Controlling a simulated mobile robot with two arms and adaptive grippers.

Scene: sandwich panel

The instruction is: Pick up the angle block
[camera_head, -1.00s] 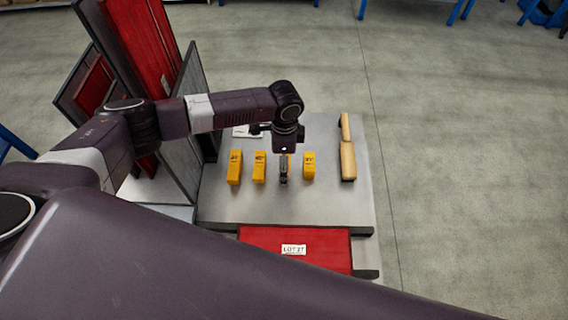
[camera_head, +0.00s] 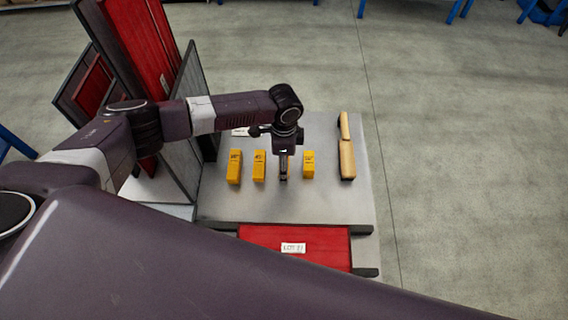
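Yellow angle blocks with dark markings stand in a row on the grey table: one at the left (camera_head: 234,167), one beside it (camera_head: 259,166) and one at the right (camera_head: 308,165). My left gripper (camera_head: 284,172) points down in the gap between the second block and the right one. A thin strip of yellow shows beside its fingers, so another block seems to be mostly hidden there. The gripper's fingers overlap in this view, so I cannot tell whether they are open or closed on it. My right gripper is out of view.
A wooden mallet-like tool (camera_head: 346,150) lies at the table's (camera_head: 325,205) right side. A red panel with a white label (camera_head: 293,247) lies at the front. Tall dark and red panels (camera_head: 140,45) stand at the left. A white card (camera_head: 241,132) is partly behind my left arm.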

